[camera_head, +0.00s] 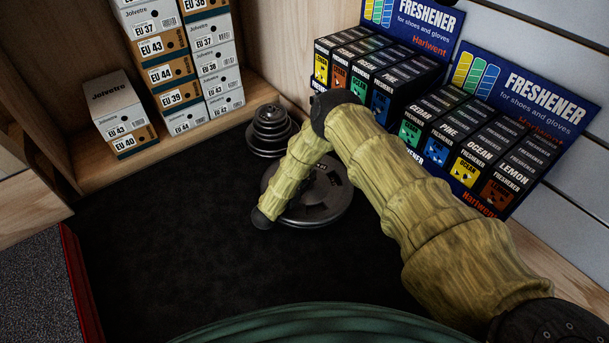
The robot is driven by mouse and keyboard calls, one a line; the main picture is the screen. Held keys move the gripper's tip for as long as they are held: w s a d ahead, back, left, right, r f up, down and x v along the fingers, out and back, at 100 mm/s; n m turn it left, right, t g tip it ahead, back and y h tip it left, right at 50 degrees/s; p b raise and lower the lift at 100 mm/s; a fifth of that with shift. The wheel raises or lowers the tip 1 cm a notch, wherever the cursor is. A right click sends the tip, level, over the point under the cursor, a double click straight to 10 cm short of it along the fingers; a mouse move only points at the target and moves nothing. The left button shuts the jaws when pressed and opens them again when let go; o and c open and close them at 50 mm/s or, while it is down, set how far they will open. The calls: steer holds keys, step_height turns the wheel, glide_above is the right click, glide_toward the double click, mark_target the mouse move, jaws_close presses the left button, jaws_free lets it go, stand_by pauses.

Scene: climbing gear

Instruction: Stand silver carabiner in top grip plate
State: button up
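A black grip plate (328,205) with oval holes lies flat on top of a low stack on the dark mat, near the middle of the head view. My arm crosses in front of it and hides its left and upper parts. The dark wrist end of my arm is at the plate's left edge. I cannot make out my gripper's fingers; they are not visible past the wrist. The silver carabiner is not visible in this view.
A stepped stack of smaller black plates (269,128) stands behind the large one. Freshener boxes (440,130) line the right wall. Shoe boxes (120,112) stand on a wooden ledge at the back left. The dark mat (170,240) is clear at left.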

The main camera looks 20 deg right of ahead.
steer(key=shift+o, duration=1)
steer(key=shift+r, duration=0.1)
steer(key=shift+r, duration=0.65)
steer(key=p+v, duration=0.5)
steer(key=v, duration=0.5)
steer(key=shift+s+a, duration=0.15)
steer(key=shift+p+v, duration=0.5)
steer(key=shift+v, duration=0.35)
steer(key=shift+f, duration=0.15)
